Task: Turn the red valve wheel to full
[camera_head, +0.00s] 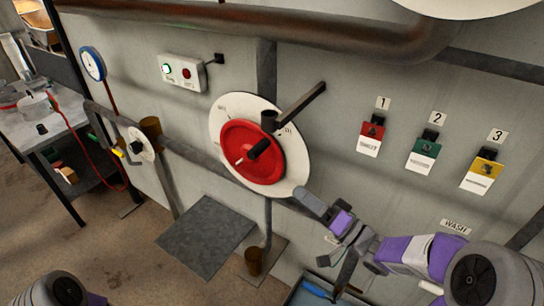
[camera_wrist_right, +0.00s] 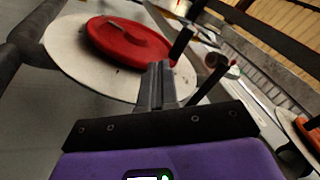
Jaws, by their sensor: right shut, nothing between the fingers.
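The red valve wheel (camera_head: 236,139) sits on a round white dial plate (camera_head: 298,168) on the grey wall. A dark handle (camera_head: 259,149) sticks out from the wheel, and a pale mark shows on its face. The dial lettering is too small to read. In the right wrist view the wheel (camera_wrist_right: 112,38) is beyond the fingers. My right gripper (camera_head: 305,195) is shut and empty at the dial's lower right edge; its fingers (camera_wrist_right: 155,82) lie together in the wrist view. I cannot tell whether they touch the dial. Only part of my left arm shows at bottom left, without its gripper.
A dark lever (camera_head: 302,103) juts out at the wheel's upper right. A thick pipe (camera_head: 300,38) crosses above. Red (camera_head: 371,136), green (camera_head: 423,151) and yellow (camera_head: 484,171) tagged units hang right. A blue gauge (camera_head: 92,63) and a worktable (camera_head: 50,128) are left.

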